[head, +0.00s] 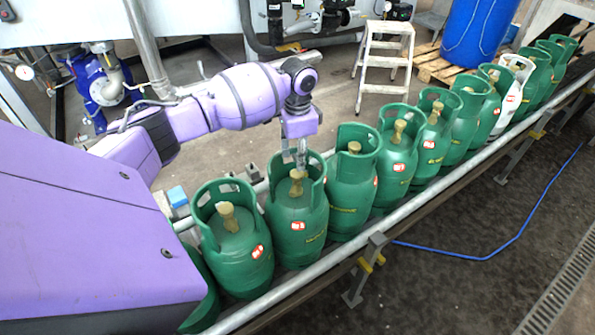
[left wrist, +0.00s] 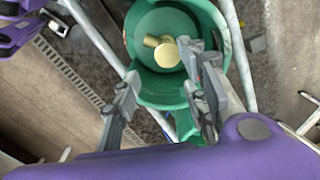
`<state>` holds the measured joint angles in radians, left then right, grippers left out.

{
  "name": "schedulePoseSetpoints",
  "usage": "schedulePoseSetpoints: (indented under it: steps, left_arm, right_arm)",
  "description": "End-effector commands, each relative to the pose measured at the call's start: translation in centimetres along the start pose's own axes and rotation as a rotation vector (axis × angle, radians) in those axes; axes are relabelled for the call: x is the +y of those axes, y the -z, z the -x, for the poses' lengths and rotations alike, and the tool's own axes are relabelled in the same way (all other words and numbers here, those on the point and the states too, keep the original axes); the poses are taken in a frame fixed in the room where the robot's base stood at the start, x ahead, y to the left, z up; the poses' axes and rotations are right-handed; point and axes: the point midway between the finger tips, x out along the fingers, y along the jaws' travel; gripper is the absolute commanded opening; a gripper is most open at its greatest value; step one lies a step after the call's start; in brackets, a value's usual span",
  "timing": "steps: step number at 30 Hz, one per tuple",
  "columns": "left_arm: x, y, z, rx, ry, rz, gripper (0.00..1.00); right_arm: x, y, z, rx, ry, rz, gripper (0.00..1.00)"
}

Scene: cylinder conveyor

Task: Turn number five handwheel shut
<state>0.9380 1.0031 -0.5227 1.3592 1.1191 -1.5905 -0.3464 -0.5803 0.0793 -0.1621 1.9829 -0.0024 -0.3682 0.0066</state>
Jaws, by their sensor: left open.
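A row of green gas cylinders stands on the conveyor, each with a brass valve handwheel inside its open collar. My left gripper (head: 302,158) is over one green cylinder (head: 296,222) near the left end, close above its brass handwheel (head: 297,181). In the left wrist view my left gripper (left wrist: 166,95) has its two grey fingers spread wide. The round brass handwheel (left wrist: 167,54) shows between and beyond them, inside the green collar (left wrist: 137,25). I cannot tell whether a finger touches the collar. The numbers on the red and white labels are too small to read. My right gripper is not seen.
Neighbouring green cylinders (head: 236,250) and (head: 350,190) stand close on both sides. One white cylinder (head: 511,95) is farther along. A rail (head: 455,178) runs along the row's front. A step stool (head: 384,62) and blue drum (head: 478,30) stand behind.

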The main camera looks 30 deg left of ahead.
Motion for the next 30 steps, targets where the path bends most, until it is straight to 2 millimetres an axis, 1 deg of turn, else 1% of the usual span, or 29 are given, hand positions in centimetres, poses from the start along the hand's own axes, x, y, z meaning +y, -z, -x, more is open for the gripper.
schedulePoseSetpoints:
  steps: [2,4,12,15,18,21,28,29,30]
  left_arm:
    - [-0.5,0.1,0.3,0.002,0.001,0.005,0.40]
    - [-0.5,0.1,-0.3,0.002,-0.001,0.006,0.40]
    - [-0.4,0.1,-4.7,0.001,-0.001,0.006,0.40]
    - [-0.4,0.1,-6.0,0.001,-0.001,0.005,0.40]
    - [-0.4,0.1,-6.8,0.003,0.000,0.004,0.40]
    - [-0.5,0.1,-7.2,0.003,0.001,0.005,0.40]
    - [-0.5,0.1,-7.2,0.004,0.001,0.004,0.40]
    - [-0.5,0.1,-7.2,0.004,0.001,0.004,0.38]
    - [-0.5,0.1,-7.2,0.004,0.001,0.004,0.32]
  right_arm:
    - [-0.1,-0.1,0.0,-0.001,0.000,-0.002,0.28]
    - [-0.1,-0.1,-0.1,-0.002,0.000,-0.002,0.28]
    - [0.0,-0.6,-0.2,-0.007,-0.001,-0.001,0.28]
    - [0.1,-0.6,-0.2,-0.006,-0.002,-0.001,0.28]
    - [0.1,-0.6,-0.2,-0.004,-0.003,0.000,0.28]
    - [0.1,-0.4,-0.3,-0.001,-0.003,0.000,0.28]
    - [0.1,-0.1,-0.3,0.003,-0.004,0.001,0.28]
    - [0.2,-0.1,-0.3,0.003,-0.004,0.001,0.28]
    - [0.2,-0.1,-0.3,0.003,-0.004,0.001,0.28]
